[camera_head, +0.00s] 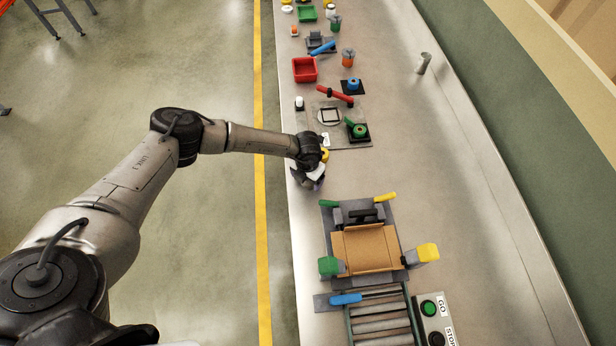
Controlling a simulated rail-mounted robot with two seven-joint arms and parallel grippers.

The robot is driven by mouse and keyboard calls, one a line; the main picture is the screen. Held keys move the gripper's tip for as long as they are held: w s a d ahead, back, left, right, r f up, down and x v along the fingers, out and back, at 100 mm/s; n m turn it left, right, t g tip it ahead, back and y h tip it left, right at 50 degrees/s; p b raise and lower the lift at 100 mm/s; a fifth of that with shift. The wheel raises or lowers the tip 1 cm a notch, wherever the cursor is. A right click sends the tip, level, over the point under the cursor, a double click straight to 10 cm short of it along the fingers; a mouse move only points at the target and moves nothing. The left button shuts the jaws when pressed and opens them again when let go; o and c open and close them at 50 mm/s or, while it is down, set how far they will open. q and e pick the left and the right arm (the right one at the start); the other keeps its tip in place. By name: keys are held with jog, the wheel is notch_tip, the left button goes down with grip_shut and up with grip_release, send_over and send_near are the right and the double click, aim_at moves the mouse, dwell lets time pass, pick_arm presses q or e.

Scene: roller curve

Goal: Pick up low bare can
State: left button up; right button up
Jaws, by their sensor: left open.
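I cannot single out the low bare can with certainty. A plain grey metal cylinder (423,64) stands upright on the right part of the bench, well apart from the other things. My left gripper (315,184) is open and points down near the left edge of the bench, in front of the flat plate. The gripper is small and dark in the view, and its own body hides what is between or under its fingers. A yellow piece (325,155) shows just beside the wrist; I cannot tell what it belongs to. My right gripper is not in view.
A cardboard box (368,248) sits in a fixture with green and yellow blocks. A roller conveyor (380,318) and a green GO button (429,308) are in front. The right bench strip is mostly clear.

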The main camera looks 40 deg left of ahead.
pick_arm(q)
jog(key=shift+f, duration=0.4)
jog(key=c, duration=1)
jog(key=shift+c, duration=0.2)
jog(key=shift+r, duration=0.2)
